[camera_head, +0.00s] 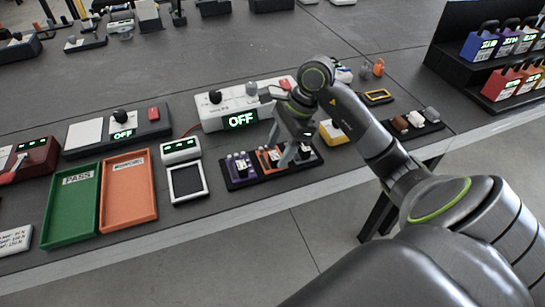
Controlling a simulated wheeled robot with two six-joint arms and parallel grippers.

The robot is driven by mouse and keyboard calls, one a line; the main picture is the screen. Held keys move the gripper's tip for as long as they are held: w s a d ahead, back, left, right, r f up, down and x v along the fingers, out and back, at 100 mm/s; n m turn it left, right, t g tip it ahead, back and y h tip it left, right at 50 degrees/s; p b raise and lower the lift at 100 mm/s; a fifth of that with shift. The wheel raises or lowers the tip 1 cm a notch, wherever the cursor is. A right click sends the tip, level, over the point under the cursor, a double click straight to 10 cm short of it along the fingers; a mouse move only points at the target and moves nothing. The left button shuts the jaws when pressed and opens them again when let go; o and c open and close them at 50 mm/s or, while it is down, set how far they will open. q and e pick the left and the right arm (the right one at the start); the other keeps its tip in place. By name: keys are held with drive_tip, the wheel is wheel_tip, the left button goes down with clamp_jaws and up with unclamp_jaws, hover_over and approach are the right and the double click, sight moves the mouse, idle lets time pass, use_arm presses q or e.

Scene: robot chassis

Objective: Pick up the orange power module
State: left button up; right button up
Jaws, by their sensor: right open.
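The orange power module (264,161) stands in the middle of a low dark rack (240,184) near the table's front edge. A purple module (239,166) sits to its left in the same rack. Another module to its right is partly hidden by my gripper. My right gripper (287,157) points down at the rack, with its fingers open at the orange module's right side in the picture. I cannot tell whether the fingers touch it or stand around it. My left gripper is not in view.
Left of the rack lie a small framed pad (187,183), an orange tray (128,217) and a green tray (71,239) marked PASS. A white tester (212,116) showing OFF stands behind the rack. A yellow item (333,132) is close on the right. The table's middle back is clear.

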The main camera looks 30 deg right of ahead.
sight(277, 154)
drive_tip(key=shift+x, duration=0.85)
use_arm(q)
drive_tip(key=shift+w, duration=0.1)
use_arm(e)
drive_tip(key=c, duration=1.1)
drive_tip(key=shift+o, duration=0.2)
drive_tip(key=shift+w+r, duration=0.1)
drive_tip(key=shift+r, duration=0.05)
wheel_tip(277, 154, up, 4)
drive_tip(key=shift+r, duration=0.15)
wheel_tip(277, 154, up, 3)
drive_tip(key=shift+r+p, duration=0.2)
drive_tip(key=shift+p, duration=1)
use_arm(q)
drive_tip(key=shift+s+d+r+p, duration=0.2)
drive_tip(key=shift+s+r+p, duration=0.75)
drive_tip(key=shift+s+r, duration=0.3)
use_arm(e)
drive_tip(key=shift+r, duration=1)
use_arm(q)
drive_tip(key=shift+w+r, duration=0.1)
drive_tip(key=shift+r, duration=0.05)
